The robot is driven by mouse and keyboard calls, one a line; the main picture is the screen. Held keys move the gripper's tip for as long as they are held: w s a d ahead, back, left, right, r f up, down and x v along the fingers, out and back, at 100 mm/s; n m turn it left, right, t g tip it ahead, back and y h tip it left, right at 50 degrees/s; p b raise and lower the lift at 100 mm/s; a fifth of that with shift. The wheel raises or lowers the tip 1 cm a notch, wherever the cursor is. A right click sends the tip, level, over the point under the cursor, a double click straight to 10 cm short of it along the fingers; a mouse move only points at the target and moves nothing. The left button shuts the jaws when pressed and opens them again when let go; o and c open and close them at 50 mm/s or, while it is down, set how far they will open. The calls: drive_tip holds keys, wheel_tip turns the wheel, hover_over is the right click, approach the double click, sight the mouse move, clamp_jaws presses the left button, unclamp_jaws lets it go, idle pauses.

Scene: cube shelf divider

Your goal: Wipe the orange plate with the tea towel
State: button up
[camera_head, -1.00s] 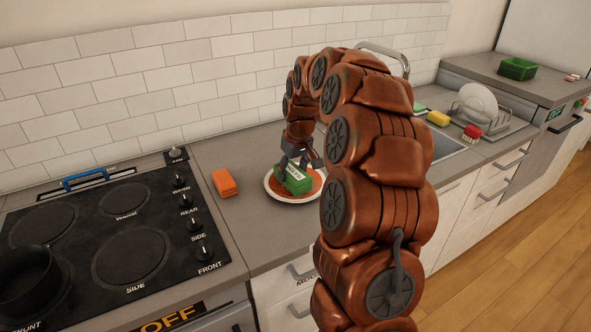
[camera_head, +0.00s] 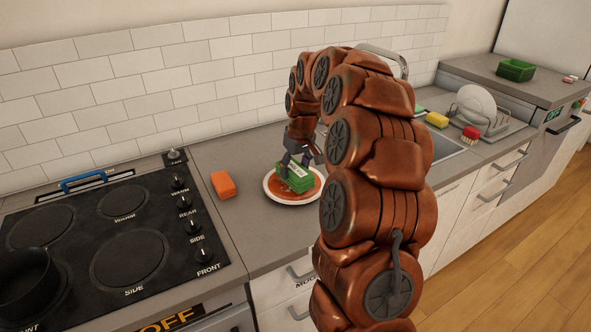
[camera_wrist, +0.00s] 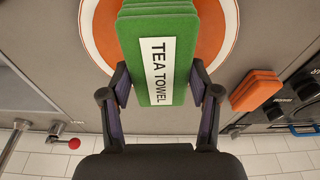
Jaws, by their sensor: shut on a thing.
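The tea towel (camera_head: 294,178) is a green folded block with a white label reading "TEA TOWEL". The orange plate (camera_head: 270,192) has a white rim and lies on the counter right of the stove. My gripper (camera_head: 297,164) is shut on the tea towel and holds it over the plate. In the wrist view the tea towel (camera_wrist: 178,85) sits between my two fingers (camera_wrist: 160,92) and hides the middle of the orange plate (camera_wrist: 222,30). I cannot tell for certain whether the towel touches the plate.
An orange block (camera_head: 223,184) lies left of the plate. The black stove (camera_head: 120,235) with a pot (camera_head: 28,282) is farther left. A sink (camera_head: 447,147), yellow sponge (camera_head: 437,119), red brush (camera_head: 471,133) and dish rack (camera_head: 487,122) are right. Tiled wall (camera_head: 150,85) stands behind.

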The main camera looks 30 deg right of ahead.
drive_tip(key=shift+r+p, duration=0.6)
drive_tip(key=shift+r, duration=2.8)
